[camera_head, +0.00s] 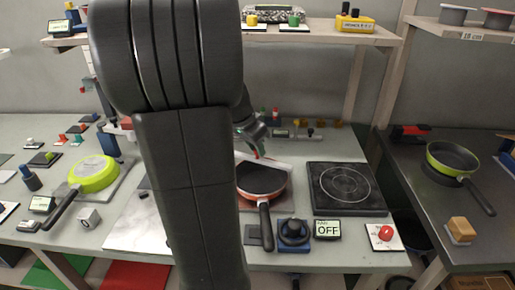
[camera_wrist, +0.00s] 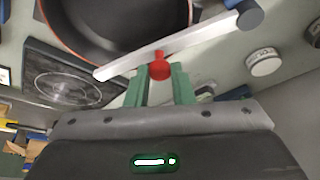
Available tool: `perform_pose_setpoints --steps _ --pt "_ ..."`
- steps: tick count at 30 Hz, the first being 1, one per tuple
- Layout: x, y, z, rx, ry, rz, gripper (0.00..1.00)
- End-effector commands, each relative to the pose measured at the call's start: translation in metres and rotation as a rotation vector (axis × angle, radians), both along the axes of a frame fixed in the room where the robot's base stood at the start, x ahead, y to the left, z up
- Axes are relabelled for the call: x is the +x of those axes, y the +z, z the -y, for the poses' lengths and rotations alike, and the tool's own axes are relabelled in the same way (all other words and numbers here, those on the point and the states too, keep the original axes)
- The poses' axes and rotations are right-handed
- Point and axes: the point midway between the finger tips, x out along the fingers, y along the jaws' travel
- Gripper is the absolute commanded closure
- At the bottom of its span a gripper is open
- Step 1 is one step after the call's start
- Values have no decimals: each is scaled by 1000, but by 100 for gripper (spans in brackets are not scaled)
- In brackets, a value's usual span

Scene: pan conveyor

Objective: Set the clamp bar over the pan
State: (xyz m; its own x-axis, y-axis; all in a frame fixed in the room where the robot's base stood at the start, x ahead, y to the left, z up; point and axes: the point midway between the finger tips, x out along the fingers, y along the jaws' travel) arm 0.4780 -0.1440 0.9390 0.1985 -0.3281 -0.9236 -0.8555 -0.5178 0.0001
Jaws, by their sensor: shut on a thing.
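The clamp bar (camera_wrist: 190,42) is a long pale bar with a red knob (camera_wrist: 160,69) at its middle and a dark grey round piece at one end. My gripper (camera_wrist: 160,84) has green fingers shut on the red knob. In the wrist view the bar crosses the edge of the dark pan (camera_wrist: 105,25); I cannot tell its height above the rim. In the head view the pan (camera_head: 261,178), black inside with an orange rim, sits at mid-table with its handle toward me. My gripper (camera_head: 257,150) is at its far side, partly hidden by my arm.
A black hotplate (camera_head: 347,189) lies right of the pan, with a display reading OFF (camera_head: 327,229) and a red button (camera_head: 385,233) in front. A blue-and-black knob (camera_head: 293,232) stands near the pan handle. A green pan (camera_head: 93,174) is at left. Another pan (camera_head: 452,157) is on the right table.

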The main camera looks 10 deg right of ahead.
Motion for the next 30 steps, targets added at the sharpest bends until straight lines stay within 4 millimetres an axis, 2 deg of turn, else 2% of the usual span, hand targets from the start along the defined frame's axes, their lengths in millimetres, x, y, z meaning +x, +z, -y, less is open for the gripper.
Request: perform_pose_setpoints --steps 19,20,23,30 --pt "-4 0 -4 1 -56 -2 100" --pt "-5 0 -4 2 -56 -2 77" --pt "-4 0 -4 1 -55 -2 57" --pt "-4 0 -4 1 -54 -1 57"
